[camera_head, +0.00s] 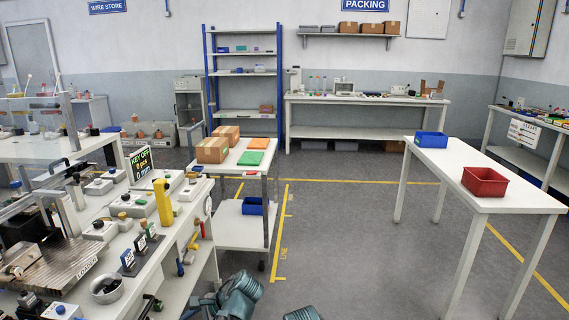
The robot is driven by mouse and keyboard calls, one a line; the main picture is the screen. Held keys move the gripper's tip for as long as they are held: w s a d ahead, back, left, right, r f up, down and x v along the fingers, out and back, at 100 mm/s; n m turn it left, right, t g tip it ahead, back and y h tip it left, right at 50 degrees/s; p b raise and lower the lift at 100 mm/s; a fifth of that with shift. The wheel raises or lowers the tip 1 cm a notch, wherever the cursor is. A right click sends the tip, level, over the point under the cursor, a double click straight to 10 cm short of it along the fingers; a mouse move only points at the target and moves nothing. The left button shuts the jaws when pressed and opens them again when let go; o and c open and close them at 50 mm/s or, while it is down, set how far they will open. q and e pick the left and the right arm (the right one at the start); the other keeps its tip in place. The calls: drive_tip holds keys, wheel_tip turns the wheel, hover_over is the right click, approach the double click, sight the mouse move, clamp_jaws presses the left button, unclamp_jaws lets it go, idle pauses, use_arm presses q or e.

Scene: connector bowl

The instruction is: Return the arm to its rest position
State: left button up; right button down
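Teal-grey links of my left arm (237,296) rise at the bottom centre, in front of the bench's right edge. A small rounded part of my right arm (302,313) shows at the bottom edge, right of it. I cannot make out the fingers of either gripper. A small metal bowl (107,288) stands on the white workbench (133,245) at the lower left. Its contents are too small to tell.
The bench holds fixtures, a yellow device (163,203) and a small display (141,163). A white cart (236,170) carries cartons and green and orange items. A white table (450,172) with a red bin (485,182) and blue bin (431,139) stands right. Open floor lies between.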

use_arm(q)
drive_tip(key=s+d+f+n+h, duration=0.3)
drive_tip(key=s+d+n+h, duration=0.15)
drive_tip(key=d, duration=0.45)
drive_tip(key=s+d+f+n+h, duration=0.35)
drive_tip(key=s+d, duration=0.25)
drive_tip(key=d, duration=0.3)
wheel_tip(320, 180, up, 18)
drive_tip(key=p, duration=1.7)
drive_tip(key=shift+s+d+g+p, duration=0.2)
drive_tip(key=shift+d+g+p, duration=0.1)
drive_tip(key=shift+d+p, duration=0.1)
drive_tip(key=shift+f, duration=0.1)
